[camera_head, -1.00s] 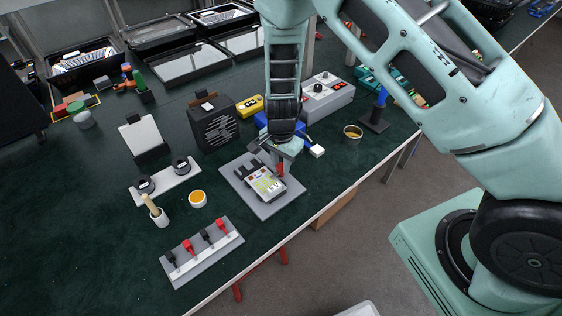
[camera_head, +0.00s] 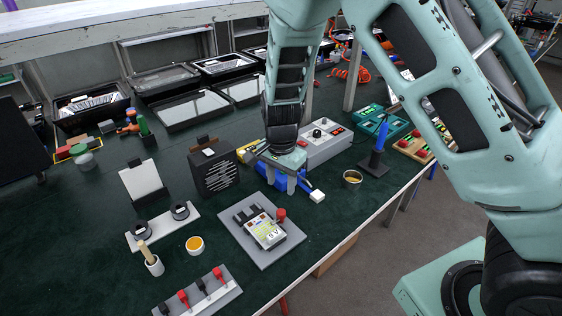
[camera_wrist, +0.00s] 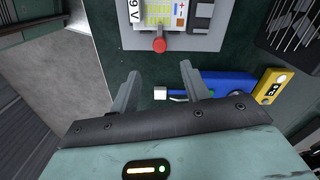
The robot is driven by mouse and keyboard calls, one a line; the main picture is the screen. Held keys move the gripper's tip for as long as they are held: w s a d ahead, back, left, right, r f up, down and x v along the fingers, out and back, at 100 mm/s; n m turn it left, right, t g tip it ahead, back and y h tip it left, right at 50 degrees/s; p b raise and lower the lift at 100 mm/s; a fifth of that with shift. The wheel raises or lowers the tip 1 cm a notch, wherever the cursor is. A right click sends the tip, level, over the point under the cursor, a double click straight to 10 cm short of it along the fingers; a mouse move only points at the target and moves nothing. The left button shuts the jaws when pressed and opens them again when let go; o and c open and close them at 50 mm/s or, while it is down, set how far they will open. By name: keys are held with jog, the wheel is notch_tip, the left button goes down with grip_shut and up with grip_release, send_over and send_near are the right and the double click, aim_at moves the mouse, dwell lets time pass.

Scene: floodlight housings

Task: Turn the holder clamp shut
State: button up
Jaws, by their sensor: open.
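The holder is a flat grey plate (camera_head: 285,246) on the green table. A pale battery block marked 9V (camera_head: 265,232) lies on it, with dark grey blocks behind. The red clamp knob (camera_head: 281,214) stands at the holder's right edge, beside the battery. In the wrist view the red knob (camera_wrist: 159,45) shows at the plate's near edge, just beyond the fingertips. My gripper (camera_head: 281,184) is open and empty, above the table behind the holder. In the wrist view its two fingers (camera_wrist: 158,75) are spread and apart from the knob.
A blue tool (camera_wrist: 228,84) with a white end block (camera_head: 317,196) lies under and beside my gripper. A yellow meter (camera_wrist: 270,86), a black speaker-like box (camera_head: 213,172) and a grey instrument box (camera_head: 325,140) stand nearby. A rack of red and black plugs (camera_head: 200,296) lies in front.

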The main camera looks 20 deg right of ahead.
notch_tip(320, 180, up, 7)
dwell(0.3)
jog(key=shift+f, duration=0.15)
jog(key=s+a+r+n, duration=0.2)
jog(key=s+n, duration=0.4)
jog(key=s, duration=0.3)
jog(key=s+a+r+n, duration=0.2)
jog(key=s+r+n, duration=0.2)
jog(key=s+n, duration=0.3)
jog(key=s+a+r+n, duration=0.2)
jog(key=s+n, duration=0.4)
jog(key=s, duration=0.5)
jog(key=shift+r+y, duration=0.3)
jog(key=shift+r, duration=0.15)
